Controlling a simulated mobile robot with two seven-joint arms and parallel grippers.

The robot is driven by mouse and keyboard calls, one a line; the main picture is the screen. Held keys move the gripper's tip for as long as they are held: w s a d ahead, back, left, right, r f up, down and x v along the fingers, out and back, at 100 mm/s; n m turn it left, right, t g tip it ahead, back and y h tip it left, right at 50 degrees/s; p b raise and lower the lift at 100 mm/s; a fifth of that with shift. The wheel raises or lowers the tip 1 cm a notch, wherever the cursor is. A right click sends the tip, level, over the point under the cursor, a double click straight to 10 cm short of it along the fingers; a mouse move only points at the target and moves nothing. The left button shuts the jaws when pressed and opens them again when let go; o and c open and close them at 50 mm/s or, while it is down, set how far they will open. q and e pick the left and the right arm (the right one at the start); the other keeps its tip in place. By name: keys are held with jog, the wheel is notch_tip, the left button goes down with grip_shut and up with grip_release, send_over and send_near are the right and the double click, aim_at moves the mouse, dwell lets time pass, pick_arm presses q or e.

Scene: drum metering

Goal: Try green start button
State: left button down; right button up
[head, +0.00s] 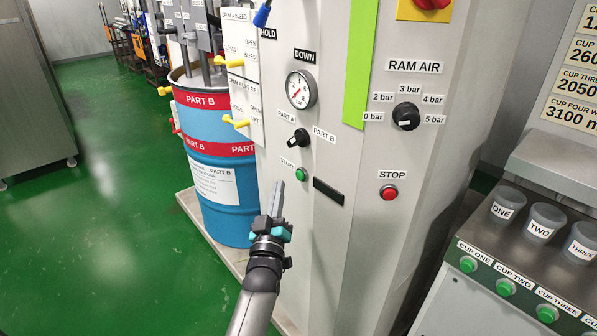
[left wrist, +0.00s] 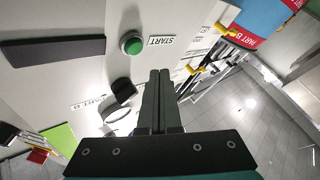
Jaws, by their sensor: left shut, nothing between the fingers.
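The green start button (head: 301,174) sits on the grey machine panel (head: 340,240), under the small START label. It also shows in the left wrist view (left wrist: 131,42), beside the START label. My left gripper (head: 278,188) is shut and empty. Its fingertips are just left of and a little below the button in the head view. In the left wrist view, the closed fingers (left wrist: 158,75) are apart from the button in the picture. Whether they touch the panel cannot be told. My right gripper is not in view.
Above the button are a PART A/PART B selector (head: 299,138) and a gauge (head: 300,90). A dark bar (head: 328,191) and red STOP button (head: 389,192) lie to the right. A blue drum (head: 215,170) stands left. Cups (head: 541,222) stand on a right-hand counter.

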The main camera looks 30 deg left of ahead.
pick_arm(q)
jog(key=shift+s+a+p, duration=0.2)
jog(key=shift+s+a, duration=0.05)
jog(key=shift+s, duration=0.25)
jog(key=shift+s+a+p, duration=0.2)
jog(key=shift+s, duration=0.3)
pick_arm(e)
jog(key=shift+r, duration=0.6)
